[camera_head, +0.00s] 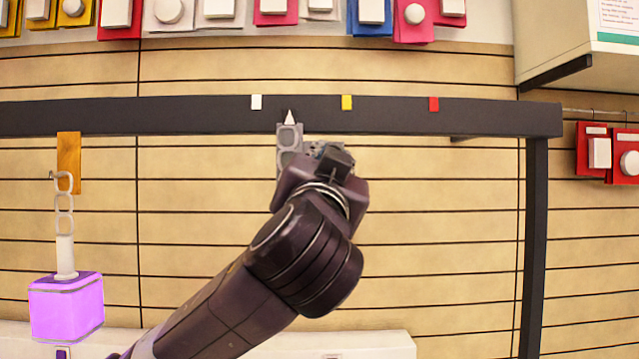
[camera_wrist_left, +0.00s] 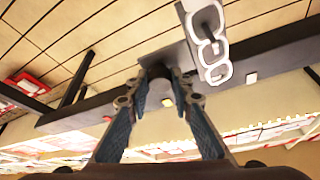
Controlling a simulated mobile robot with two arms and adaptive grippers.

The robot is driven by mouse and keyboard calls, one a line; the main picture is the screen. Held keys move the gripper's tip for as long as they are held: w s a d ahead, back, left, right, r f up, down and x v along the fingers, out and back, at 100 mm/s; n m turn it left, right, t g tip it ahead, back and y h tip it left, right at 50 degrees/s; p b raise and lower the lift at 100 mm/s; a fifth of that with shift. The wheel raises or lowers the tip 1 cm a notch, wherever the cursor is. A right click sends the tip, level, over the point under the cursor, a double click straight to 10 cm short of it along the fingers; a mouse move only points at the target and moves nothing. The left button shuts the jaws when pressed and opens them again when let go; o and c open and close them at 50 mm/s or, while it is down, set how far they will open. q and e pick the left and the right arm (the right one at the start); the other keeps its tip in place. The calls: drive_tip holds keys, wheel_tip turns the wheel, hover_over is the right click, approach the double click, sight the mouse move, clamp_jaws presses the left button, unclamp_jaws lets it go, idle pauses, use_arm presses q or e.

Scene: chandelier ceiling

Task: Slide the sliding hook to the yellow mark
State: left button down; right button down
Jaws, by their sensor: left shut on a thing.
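The sliding hook (camera_head: 289,137), a grey plate with chain links in front, hangs at the black rail (camera_head: 200,117). A white pointer (camera_head: 289,117) above it lies between the white mark (camera_head: 256,102) and the yellow mark (camera_head: 347,103), left of the yellow one. The plate and chain also show in the left wrist view (camera_wrist_left: 207,45). My left gripper (camera_wrist_left: 157,92) is just right of the plate in the head view, shut on a dark piece (camera_wrist_left: 158,71) beside it. Whether this piece belongs to the hook is hard to tell. My right gripper is not in view.
A red mark (camera_head: 434,104) is farther right on the rail. At the left, an orange plate (camera_head: 69,143) holds a chain with a purple block (camera_head: 66,307). A rail post (camera_head: 535,240) stands at the right. The rail between pointer and yellow mark looks clear.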

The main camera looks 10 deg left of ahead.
use_arm(q)
drive_tip(key=w+d+b, duration=0.2)
drive_tip(key=d, duration=0.7)
drive_tip(key=shift+w, duration=0.25)
drive_tip(key=shift+r, duration=0.1)
drive_tip(key=c, duration=1.7)
unclamp_jaws()
drive_tip(key=shift+d, duration=0.1)
drive_tip(key=v, duration=1.2)
drive_tip(key=shift+s, duration=0.1)
